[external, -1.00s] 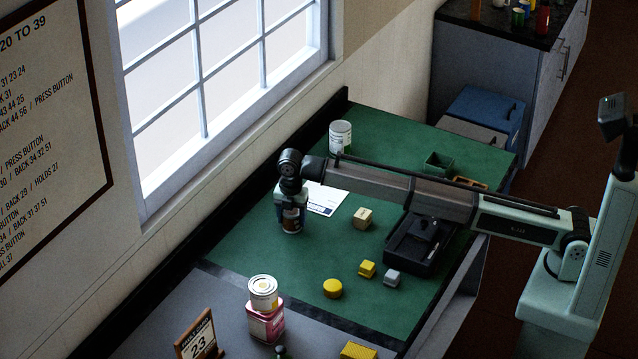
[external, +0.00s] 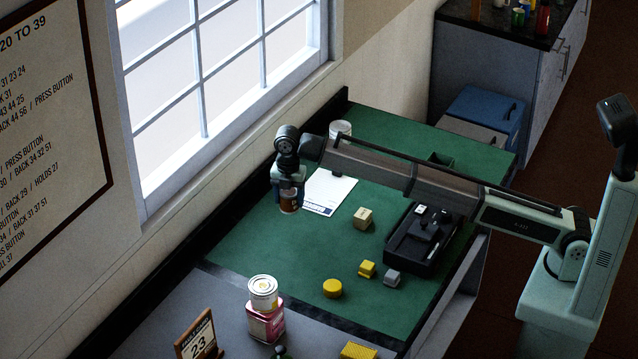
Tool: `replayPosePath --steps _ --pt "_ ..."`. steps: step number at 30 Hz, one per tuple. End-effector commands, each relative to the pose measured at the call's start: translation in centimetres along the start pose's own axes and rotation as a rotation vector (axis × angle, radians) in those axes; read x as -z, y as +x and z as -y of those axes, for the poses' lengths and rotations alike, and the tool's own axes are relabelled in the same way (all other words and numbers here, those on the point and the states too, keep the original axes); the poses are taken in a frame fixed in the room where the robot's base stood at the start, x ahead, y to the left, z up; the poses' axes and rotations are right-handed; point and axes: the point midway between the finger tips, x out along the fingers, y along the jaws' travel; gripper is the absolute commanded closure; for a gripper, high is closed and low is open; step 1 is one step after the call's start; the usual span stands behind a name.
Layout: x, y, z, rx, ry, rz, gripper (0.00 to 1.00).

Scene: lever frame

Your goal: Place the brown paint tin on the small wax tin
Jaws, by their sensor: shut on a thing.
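My gripper (external: 288,190) is shut on the brown paint tin (external: 289,203) and holds it upright over the green mat, left of the white paper. The gripper covers the tin's upper part, and only its lower part with a brown and white label shows. A low round yellow tin (external: 332,288) lies on the mat nearer the front; it may be the small wax tin, but I cannot read a label. The held tin is well apart from it.
A wooden cube (external: 363,218), a yellow block (external: 367,268) and a grey block (external: 392,278) stand on the mat. A black lever box (external: 424,240) is at right. A white tin sits on a pink tin (external: 265,320) at front left. Another white tin (external: 340,130) stands behind my arm.

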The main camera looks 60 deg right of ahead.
Motion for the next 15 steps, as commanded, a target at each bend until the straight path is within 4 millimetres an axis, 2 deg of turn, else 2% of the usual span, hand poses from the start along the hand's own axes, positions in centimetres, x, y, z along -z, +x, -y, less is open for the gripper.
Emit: replayPosePath --steps 8,15 --pt "11.0 -2.6 0.7 -0.001 -0.124 0.0 0.75" --pt "21.0 -6.3 1.2 -0.001 -0.233 0.0 0.75"
